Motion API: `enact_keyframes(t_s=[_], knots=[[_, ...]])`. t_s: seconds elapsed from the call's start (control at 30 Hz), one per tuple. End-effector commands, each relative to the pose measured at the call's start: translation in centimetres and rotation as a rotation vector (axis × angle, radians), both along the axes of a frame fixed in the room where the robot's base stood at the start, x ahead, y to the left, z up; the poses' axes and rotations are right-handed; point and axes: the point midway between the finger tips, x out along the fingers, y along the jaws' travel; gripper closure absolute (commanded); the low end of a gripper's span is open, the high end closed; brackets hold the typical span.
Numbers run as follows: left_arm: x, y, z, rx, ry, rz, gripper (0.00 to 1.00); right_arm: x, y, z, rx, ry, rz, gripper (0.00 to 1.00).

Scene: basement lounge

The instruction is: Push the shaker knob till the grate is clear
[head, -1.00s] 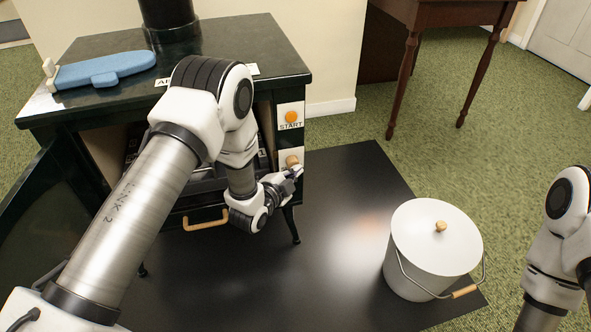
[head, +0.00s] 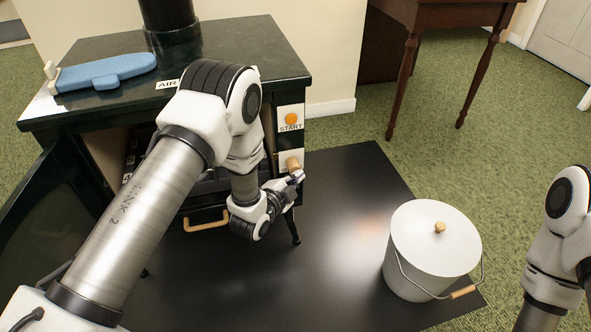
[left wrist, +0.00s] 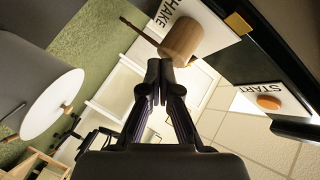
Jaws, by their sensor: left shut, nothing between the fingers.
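The wooden shaker knob (head: 292,162) sticks out from the front right of the dark green stove (head: 240,40), below the START button. It also shows in the left wrist view (left wrist: 183,40), beside a plate marked SHAKE. My left gripper (head: 297,177) is shut and empty, just in front of the knob; its closed fingertips (left wrist: 160,68) appear close to the knob's end, and I cannot tell whether they touch. The grate inside the stove is mostly hidden behind my left arm. Only part of my right arm shows at the right edge; its gripper is out of view.
An orange START button (head: 291,118) sits above the knob. A wooden drawer handle (head: 206,220) is below the stove opening. A blue, paddle-shaped object (head: 105,72) lies on the stove top. A white lidded bucket (head: 430,240) stands on the black floor mat (head: 330,270).

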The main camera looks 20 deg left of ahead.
Motion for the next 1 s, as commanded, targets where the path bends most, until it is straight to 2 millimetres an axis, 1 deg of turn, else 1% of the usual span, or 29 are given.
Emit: enact_keyframes(t_s=[0.2,0.6,1.0], knots=[[-1.0,-0.7,0.0,0.0,0.002,-0.001,1.0,0.0,0.0,0.5,0.0,0.0,0.0,0.6],[-1.4,-0.9,0.0,0.0,0.002,-0.001,1.0,0.0,0.0,0.7,0.0,0.0,0.0,0.6],[-4.6,-3.2,0.1,0.0,0.004,-0.003,1.0,0.0,0.0,2.1,0.0,0.0,0.0,0.6]])
